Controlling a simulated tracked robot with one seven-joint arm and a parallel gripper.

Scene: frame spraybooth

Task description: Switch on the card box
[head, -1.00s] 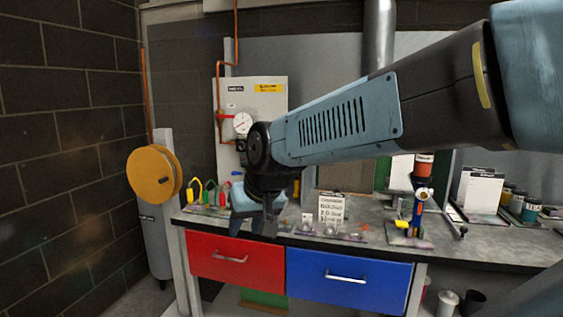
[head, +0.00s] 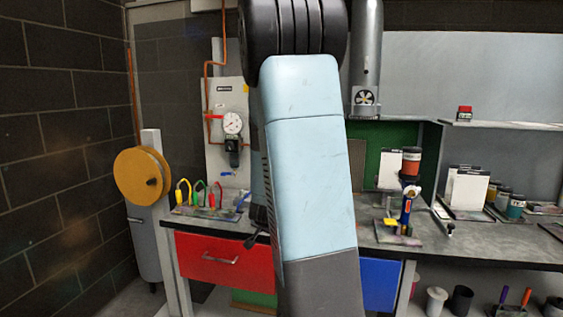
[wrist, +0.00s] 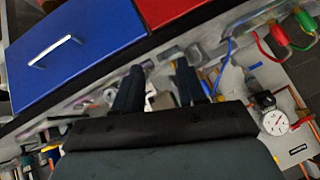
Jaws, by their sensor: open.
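My gripper (wrist: 157,88) shows in the wrist view with its two dark fingers apart and nothing clearly held between them. It is over the bench's front edge, near the blue drawer. Pale small items (wrist: 157,100) show blurred between and behind the fingers; I cannot tell whether the card box is among them. In the head view my arm covers the middle of the bench, where a printed card stood, and hides my gripper. No switch can be made out.
The grey bench (head: 465,249) has red (head: 225,262) and blue (head: 380,285) drawers. A gauge (head: 232,123) is on the wall panel. A yellow reel (head: 144,176) is at far left.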

